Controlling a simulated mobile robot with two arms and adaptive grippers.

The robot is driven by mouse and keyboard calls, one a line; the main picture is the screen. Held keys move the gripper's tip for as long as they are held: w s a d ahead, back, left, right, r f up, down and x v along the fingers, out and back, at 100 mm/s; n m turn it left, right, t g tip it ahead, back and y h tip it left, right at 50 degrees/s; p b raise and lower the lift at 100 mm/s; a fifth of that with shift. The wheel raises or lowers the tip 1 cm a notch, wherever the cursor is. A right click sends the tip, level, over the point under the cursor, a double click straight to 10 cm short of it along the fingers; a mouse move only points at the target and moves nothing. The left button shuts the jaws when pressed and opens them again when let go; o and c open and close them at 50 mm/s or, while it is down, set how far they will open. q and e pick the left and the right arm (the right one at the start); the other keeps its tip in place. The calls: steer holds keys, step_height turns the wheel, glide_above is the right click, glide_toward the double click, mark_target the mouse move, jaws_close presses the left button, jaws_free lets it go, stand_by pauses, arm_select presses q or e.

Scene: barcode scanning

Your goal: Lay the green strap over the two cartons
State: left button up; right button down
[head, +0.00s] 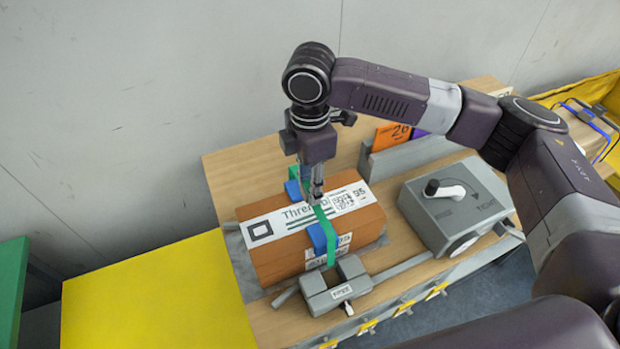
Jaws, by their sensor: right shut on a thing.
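An orange-brown carton (280,262) with a white "Thread" label lies on the wooden bench; I cannot make out a second carton apart from it. The green strap (325,238) runs across its top from the back edge and down the front side. Blue pieces sit under the strap at the back edge (293,190) and the front edge (317,239). My right gripper (317,198) points down at the middle of the carton's top, shut on the green strap. The gripper partly hides the strap there. My left gripper is out of view.
A grey clamp-like block (337,291) stands close in front of the carton. A grey box with a black-and-white knob (455,207) stands to the right. A grey holder (410,155) with orange and purple cards is behind. A yellow surface (150,295) lies to the left.

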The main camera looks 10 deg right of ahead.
steer(key=shift+f, duration=2.4)
steer(key=c, duration=1.4)
jaws_free()
steer(key=shift+c, duration=0.2)
step_height(320, 180, up, 12)
steer(key=shift+r, duration=0.1)
